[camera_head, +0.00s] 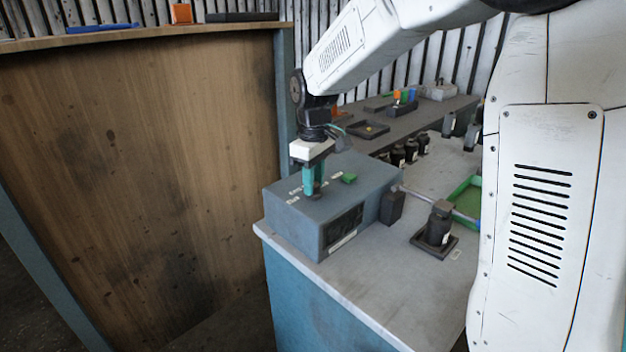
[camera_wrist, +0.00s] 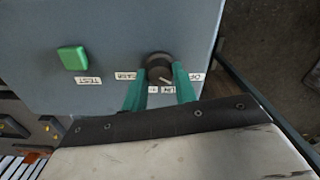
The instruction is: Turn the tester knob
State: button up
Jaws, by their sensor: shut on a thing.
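The tester (camera_head: 345,205) is a grey-blue box on the near corner of the bench, with a dark display on its front side. Its top also shows in the wrist view (camera_wrist: 120,30). The dark round knob (camera_wrist: 159,66) stands on this top among small white labels. My gripper (camera_head: 313,188) points down over the tester, with teal fingers. In the wrist view my gripper (camera_wrist: 160,86) is shut on the knob, one finger on each side. A green square button (camera_wrist: 72,58) marked TEST lies to the left of the knob; it also shows in the head view (camera_head: 349,178).
A dark block (camera_head: 391,207) touches the tester's right side. A dark cylindrical part (camera_head: 438,222) stands on a plate to the right. A green tray (camera_head: 466,198) lies beyond it. A wooden panel (camera_head: 140,170) stands to the left. The bench front is clear.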

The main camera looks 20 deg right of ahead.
jog(key=shift+s+n, duration=0.1)
jog(key=shift+n, duration=0.7)
jog(key=o, duration=1)
notch_tip(320, 180, up, 8)
jog(key=shift+f, duration=0.1)
